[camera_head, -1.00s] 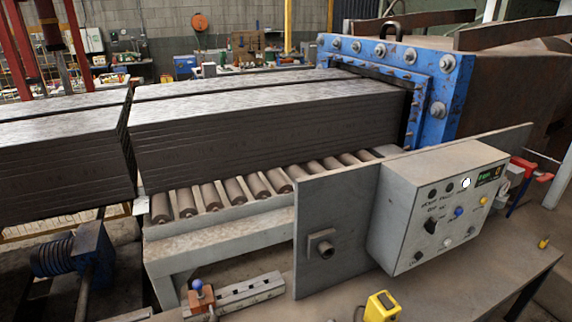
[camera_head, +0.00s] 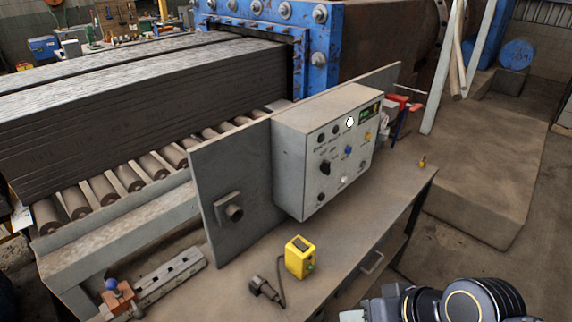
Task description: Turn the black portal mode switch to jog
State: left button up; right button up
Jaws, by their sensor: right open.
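The black portal mode switch (camera_head: 325,168) is a dark rotary knob on the front face of the grey control box (camera_head: 293,165). Its lettering is too small to read, so I cannot tell its position. My right gripper (camera_head: 356,313) shows only partly at the bottom edge, low and to the right of the box. It is open and well apart from the switch. My left gripper is out of view.
A yellow box (camera_head: 299,257) with a dark cable stands on the bench (camera_head: 390,222) below the control box. A blue knob (camera_head: 348,152) and several other buttons surround the switch. A grey plate (camera_head: 228,190) stands at the box's left.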

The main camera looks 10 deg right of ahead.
aim_at(325, 167)
jog(key=i+l, duration=0.1)
jog(key=l, duration=0.3)
jog(key=i+l+z, duration=0.1)
jog(key=l, duration=0.35)
jog(key=i+l, duration=0.15)
jog(key=l, duration=0.25)
